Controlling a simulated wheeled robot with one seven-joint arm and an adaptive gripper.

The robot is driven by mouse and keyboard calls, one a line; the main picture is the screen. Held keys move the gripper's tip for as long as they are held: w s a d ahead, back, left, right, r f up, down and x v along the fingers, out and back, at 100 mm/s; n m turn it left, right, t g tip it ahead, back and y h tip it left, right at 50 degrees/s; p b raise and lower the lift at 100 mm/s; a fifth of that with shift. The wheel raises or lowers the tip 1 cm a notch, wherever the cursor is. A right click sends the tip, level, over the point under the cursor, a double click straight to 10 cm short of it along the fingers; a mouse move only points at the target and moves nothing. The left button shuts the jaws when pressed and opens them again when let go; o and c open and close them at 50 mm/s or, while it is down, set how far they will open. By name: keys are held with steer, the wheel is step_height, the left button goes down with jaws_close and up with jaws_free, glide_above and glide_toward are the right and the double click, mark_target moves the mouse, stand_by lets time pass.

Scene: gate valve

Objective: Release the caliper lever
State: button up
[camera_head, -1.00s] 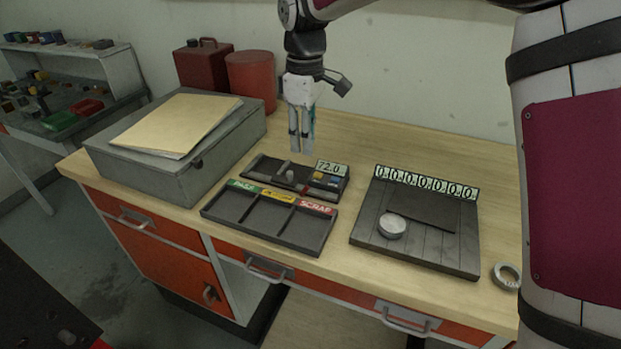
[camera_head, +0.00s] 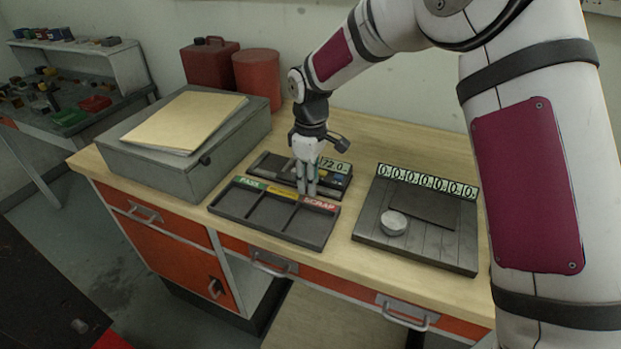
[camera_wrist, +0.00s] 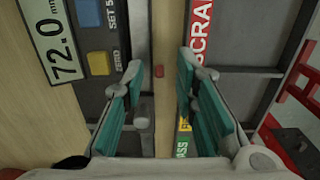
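The caliper station (camera_head: 268,163) is a dark low box on the bench in the head view, with a 72.0 mm display (camera_head: 335,166). The wrist view shows its display (camera_wrist: 50,45), a blue button (camera_wrist: 88,13) and a yellow button (camera_wrist: 97,65) at the left. My gripper (camera_head: 307,192) points down at the gap between the station and the sorting tray. In the wrist view my gripper (camera_wrist: 160,72) is open, with a gap between its fingers. The station's grey knob is hidden behind my gripper.
The sorting tray (camera_head: 262,228) with PASS and SCRAP labels lies in front. A slatted dark plate (camera_head: 440,250) with a row of zero counters and a pale disc (camera_head: 394,222) is right. A grey box (camera_head: 190,185) with a folder (camera_head: 186,122) stands left. Bare bench lies behind.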

jaws_close()
steer(key=shift+s+d+f+t+y+p, duration=0.15)
steer(key=shift+d+y+p, duration=0.15)
steer(key=shift+y, duration=0.2)
steer(key=shift+s+d+r+t+y+p, duration=0.1)
steer(key=shift+d+t+y+p, duration=0.1)
steer(key=shift+y+p, duration=0.25)
steer(key=shift+s+d+f+t+y+p, duration=0.15)
steer(key=shift+f+t+y+p, duration=0.1)
steer(key=shift+y, duration=0.4)
steer(key=shift+w+d+f+t+y+p, duration=0.15)
steer(key=shift+t+y+p, duration=0.1)
steer(key=shift+y, duration=0.35)
steer(key=shift+s+a, duration=0.1)
